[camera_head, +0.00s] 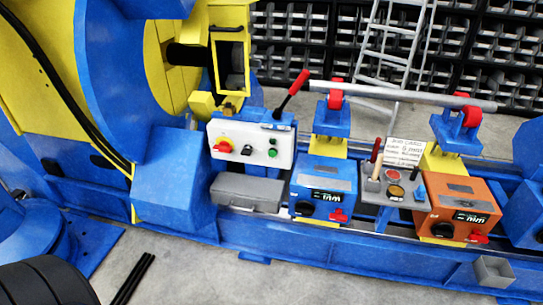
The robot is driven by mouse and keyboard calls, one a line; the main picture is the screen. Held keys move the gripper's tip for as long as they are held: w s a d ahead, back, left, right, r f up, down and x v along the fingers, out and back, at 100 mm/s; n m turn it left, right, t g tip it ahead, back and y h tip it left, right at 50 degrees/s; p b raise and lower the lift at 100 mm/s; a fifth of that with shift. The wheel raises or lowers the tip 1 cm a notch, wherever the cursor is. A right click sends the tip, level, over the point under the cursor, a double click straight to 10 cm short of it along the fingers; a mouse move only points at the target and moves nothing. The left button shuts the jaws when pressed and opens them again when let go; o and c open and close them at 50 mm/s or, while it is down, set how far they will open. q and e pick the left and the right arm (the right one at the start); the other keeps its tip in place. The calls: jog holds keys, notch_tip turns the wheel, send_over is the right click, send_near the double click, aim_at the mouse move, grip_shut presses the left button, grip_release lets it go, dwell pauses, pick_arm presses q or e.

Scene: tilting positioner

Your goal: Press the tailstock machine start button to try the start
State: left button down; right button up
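A white control box (252,145) is mounted on the blue machine, left of centre. Its front has a red knob on yellow (223,146) at the left and a black switch (247,150) in the middle. At the right is a green button (272,153) with a small control above it. The labels are too small to read, so I cannot tell which control is the tailstock start button. Nothing covers the front of the box. Neither of my grippers shows in the head view.
A red-handled lever (293,90) rises behind the box. A grey case (246,192) lies below it. Blue (323,188) and orange (461,208) units stand right on the blue bed, with a small tray of tools (394,190) between. A bar (400,94) spans two roller stands. Floor in front is mostly clear.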

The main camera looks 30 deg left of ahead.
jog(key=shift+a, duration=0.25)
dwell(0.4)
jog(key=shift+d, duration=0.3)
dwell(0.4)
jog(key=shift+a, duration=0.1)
